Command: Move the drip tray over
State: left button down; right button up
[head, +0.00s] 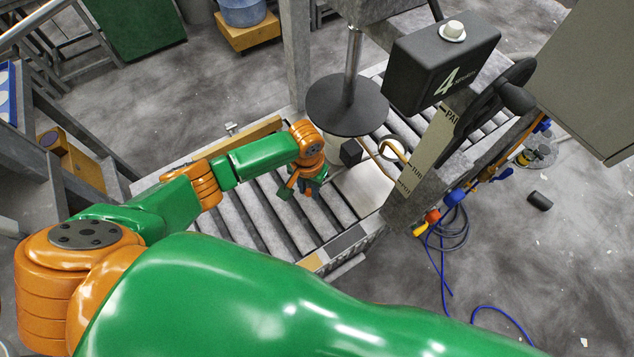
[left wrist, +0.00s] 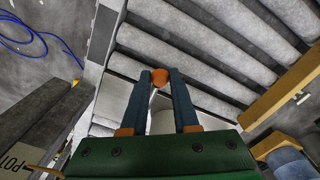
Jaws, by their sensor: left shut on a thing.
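A flat, pale tray-like surface (head: 368,188) lies on the roller conveyor, below the press, and I take it to be the drip tray. My left gripper (head: 300,188) is low over the rollers, just left of it. In the left wrist view the two fingers (left wrist: 160,78) are shut on a small orange knob-like piece (left wrist: 160,77). A pale surface (left wrist: 124,66) lies beside them. Whether the orange piece belongs to the tray cannot be told. My right gripper is not in view.
A dark round press plate (head: 346,105) hangs over a pale pail (head: 330,149), close beyond my gripper. A tan bent tube (head: 392,152) and a lettered post (head: 428,150) stand to the right. Bare rollers (head: 245,215) lie to the left, bounded by a wooden rail (head: 262,134).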

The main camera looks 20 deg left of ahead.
pick_arm(q)
jog(key=shift+s+d+p, duration=0.35)
jog(key=shift+d, duration=0.45)
jog(key=d, duration=0.1)
jog(key=s+d+p, duration=0.1)
jog(key=d, duration=0.1)
jog(key=shift+s+d, duration=0.2)
jog(key=shift+d, duration=0.1)
